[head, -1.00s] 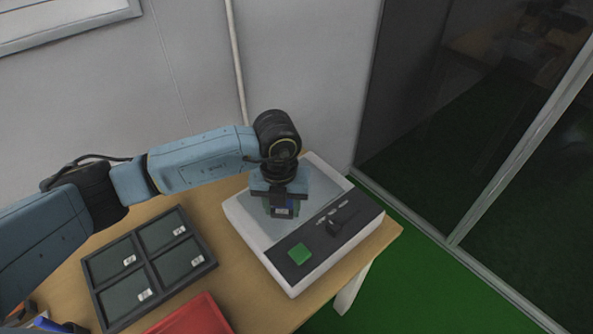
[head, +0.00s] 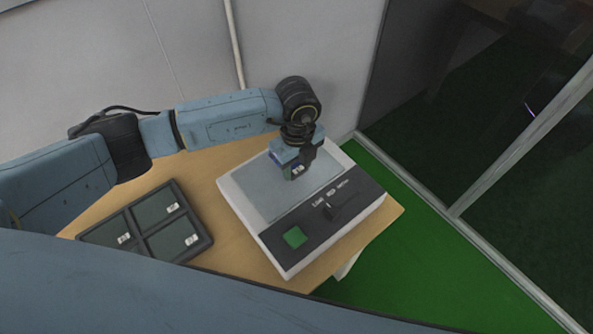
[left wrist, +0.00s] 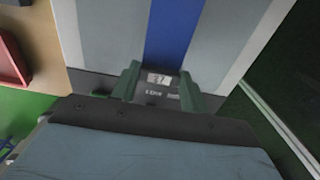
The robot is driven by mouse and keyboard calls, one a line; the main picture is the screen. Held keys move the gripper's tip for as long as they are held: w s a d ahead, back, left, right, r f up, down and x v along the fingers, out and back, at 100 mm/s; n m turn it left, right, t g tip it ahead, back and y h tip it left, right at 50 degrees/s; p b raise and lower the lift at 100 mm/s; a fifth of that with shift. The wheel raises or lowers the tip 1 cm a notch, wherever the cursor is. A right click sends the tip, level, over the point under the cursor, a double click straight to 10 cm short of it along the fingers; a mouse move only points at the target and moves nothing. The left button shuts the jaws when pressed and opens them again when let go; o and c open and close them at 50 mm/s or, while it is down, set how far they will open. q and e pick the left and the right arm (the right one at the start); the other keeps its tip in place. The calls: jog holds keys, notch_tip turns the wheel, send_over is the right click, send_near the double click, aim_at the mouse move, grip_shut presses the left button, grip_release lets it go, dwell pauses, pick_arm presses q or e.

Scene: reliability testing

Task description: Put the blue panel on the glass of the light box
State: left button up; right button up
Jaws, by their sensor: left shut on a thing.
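The light box (head: 282,262) is a white case on the wooden table, with a pale grey glass (head: 257,191) and a dark control strip along its front right side. My left gripper (head: 293,172) is over the glass, toward its back right part, and shut on the blue panel (head: 277,158). The arm hides most of the panel in the head view. In the left wrist view, the blue panel (left wrist: 172,35) shows as a blue strip above my green fingers (left wrist: 160,88), with grey glass on both sides. I cannot tell whether it touches the glass. My right gripper is not in view.
A dark tray (head: 139,232) with several compartments bearing white labels lies left of the light box. The control strip has a green button (head: 294,237) and a dark lever (head: 329,212). A red tray (left wrist: 10,62) shows in the left wrist view. A wall stands behind the table.

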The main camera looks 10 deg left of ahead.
aim_at(297, 168)
pick_arm(q)
jog(key=shift+f, duration=1.8)
jog(key=shift+f, duration=0.1)
jog(key=o, duration=1)
jog(key=shift+c, duration=0.2)
notch_tip(297, 168, up, 12)
jog(key=shift+r, duration=0.15)
